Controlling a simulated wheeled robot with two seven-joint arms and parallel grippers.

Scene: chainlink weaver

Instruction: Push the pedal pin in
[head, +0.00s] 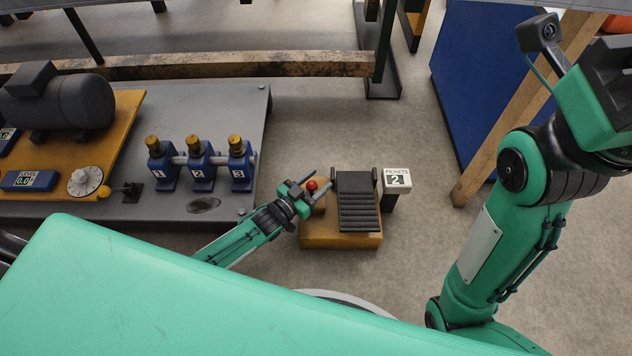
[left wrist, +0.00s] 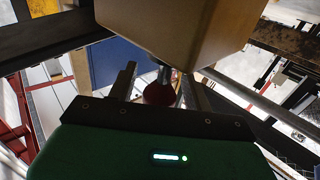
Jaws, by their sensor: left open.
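The pedal (head: 358,205) is a black ribbed plate on an orange base on the floor. The pedal pin (head: 312,185) has a red round knob and stands at the pedal's left side. My left gripper (head: 308,188) is open, with its fingers at the knob. In the left wrist view the dark red knob (left wrist: 158,94) shows between the two fingers of my left gripper (left wrist: 159,82); contact with them cannot be told. The pin's shaft is mostly hidden. My right arm stands at the right of the head view, its fingers out of view.
A small counter sign (head: 397,179) reading 2 stands right of the pedal. A grey bench (head: 120,215) with several blue numbered units and a motor (head: 58,100) is at the left. A blue panel (head: 470,80) and wooden post (head: 500,130) stand at the right. Floor between is clear.

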